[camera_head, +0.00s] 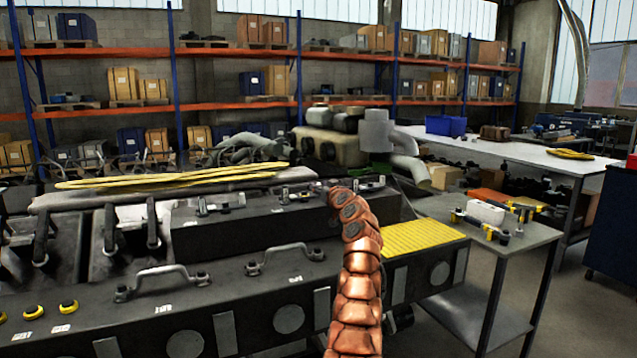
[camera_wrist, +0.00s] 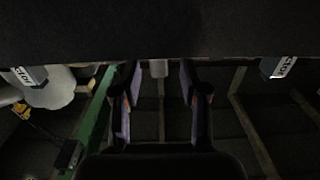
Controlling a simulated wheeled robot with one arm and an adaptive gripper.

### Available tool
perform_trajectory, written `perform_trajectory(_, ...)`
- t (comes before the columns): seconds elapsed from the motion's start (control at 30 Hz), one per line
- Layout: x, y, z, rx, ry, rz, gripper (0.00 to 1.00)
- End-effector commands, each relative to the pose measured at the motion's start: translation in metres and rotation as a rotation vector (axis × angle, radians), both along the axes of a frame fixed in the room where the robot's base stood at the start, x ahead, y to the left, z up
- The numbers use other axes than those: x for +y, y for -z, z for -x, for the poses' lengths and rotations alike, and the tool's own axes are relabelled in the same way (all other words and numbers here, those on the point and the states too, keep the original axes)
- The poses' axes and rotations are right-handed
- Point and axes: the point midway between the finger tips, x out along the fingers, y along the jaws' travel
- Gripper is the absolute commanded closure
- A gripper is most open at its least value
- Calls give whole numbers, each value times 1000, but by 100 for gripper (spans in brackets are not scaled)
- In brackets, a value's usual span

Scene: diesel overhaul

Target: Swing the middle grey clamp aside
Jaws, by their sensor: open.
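In the wrist view my gripper (camera_wrist: 160,98) is open, with its two dark fingers apart. A small grey piece (camera_wrist: 158,68) shows between the fingers at the edge of a dark surface, and looks like the middle clamp. I cannot tell if the fingers touch it. A labelled grey piece (camera_wrist: 32,76) shows to the left, and another labelled grey piece (camera_wrist: 279,67) to the right. In the head view my copper-coloured arm reaches over the dark engine block (camera_head: 240,235); my gripper is hidden there. Grey clamp-like fittings (camera_head: 219,203) sit on the engine top.
Grey handles (camera_head: 160,282) stand up along the engine's front ledge. Yellow strips (camera_head: 170,180) lie behind on its top. A yellow grating (camera_head: 425,237) is at right, with a small grey table (camera_head: 500,238) holding tools beyond it. Shelves with boxes fill the back.

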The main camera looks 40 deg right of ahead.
Motion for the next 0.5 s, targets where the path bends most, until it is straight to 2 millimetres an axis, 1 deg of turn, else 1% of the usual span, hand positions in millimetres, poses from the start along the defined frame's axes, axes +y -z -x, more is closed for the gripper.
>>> perform_trajectory(0.03, -3, -7, -1, -1, 2, -1, 56)
perform_trajectory(0.07, -3, -7, -3, -3, 1, -1, 56)
perform_trajectory(0.23, -5, -4, -12, 0, -1, -2, 56)
perform_trajectory(0.5, -8, -2, -18, 1, 3, 0, 56)
